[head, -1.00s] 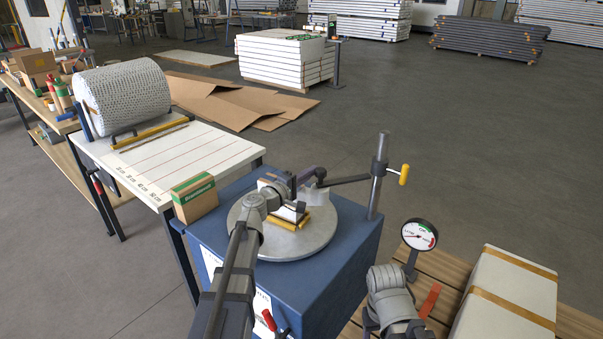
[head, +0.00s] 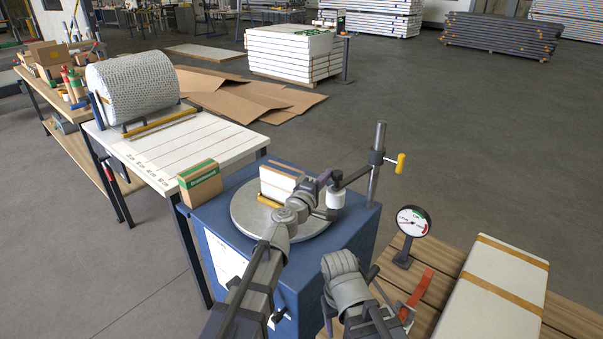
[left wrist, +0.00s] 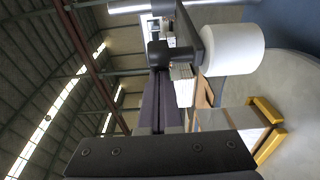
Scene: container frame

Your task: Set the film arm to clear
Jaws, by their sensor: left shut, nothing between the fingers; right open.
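The film arm (head: 352,177) reaches from the upright post (head: 377,165) toward the lower left, with a white film roll (head: 336,198) hanging at its end over the turntable's right edge. A yellow-ended handle (head: 400,163) sticks out right of the post. My left gripper (head: 325,179) is shut and empty, right at the film arm's free end; whether it touches cannot be told. The left wrist view shows its dark fingers (left wrist: 168,95) together, beside the film roll (left wrist: 233,50). My right gripper (head: 402,314) is open near the pallet's front left.
A white carton (head: 279,183) stands on the round turntable (head: 242,220) of the blue machine (head: 358,232). A green-and-brown box (head: 200,184) sits at the machine's left corner. A dial gauge (head: 413,221), a red lever (head: 419,288) and a long white package (head: 495,290) are at right.

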